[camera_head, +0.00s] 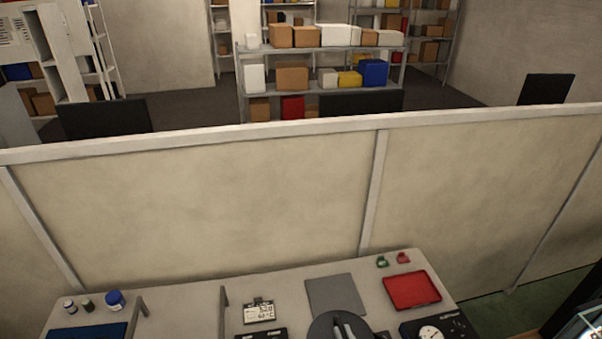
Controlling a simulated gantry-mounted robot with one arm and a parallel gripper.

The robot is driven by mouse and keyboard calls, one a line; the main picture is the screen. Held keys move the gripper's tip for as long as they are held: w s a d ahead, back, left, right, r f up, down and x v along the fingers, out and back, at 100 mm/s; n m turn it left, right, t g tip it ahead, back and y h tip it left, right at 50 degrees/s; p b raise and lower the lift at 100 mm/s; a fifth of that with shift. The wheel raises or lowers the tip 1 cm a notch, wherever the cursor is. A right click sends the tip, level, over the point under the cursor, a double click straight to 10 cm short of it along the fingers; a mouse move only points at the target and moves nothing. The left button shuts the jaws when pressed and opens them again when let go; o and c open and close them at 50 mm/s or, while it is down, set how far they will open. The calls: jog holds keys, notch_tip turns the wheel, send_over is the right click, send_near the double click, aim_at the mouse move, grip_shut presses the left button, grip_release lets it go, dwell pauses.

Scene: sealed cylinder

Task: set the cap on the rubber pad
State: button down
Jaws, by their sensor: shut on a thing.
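The dark round part of my gripper (344,331) shows at the bottom edge, right of centre, with two pale finger-like pieces on it. It is cut off by the frame. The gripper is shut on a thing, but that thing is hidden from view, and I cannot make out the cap. A flat grey square (335,294), which looks like the rubber pad, lies on the bench just beyond the gripper. Its visible surface is bare. The gripper overlaps its near edge in the picture; I cannot tell the height between them.
On the bench (190,302), a red tray (411,290) and small green (382,261) and red (403,257) items lie right. A dial device (431,331) is near right. A display (259,312), upright posts, small jars (115,299) and a blue tray (88,332) lie left. A partition (200,205) stands behind.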

jog(key=s+a+r+m+h+p, duration=0.1)
jog(key=s+a+r+p, duration=0.1)
jog(key=a, duration=0.3)
jog(key=s+a+r+m+h+p, duration=0.1)
jog(key=s+a+r+h+p, duration=0.1)
jog(key=a, duration=0.4)
jog(key=s+p, duration=0.1)
jog(key=s, duration=0.1)
jog(key=shift+s+t+h+p, duration=0.3)
jog(key=shift+s+t+p, duration=0.05)
jog(key=shift+s+t, duration=0.05)
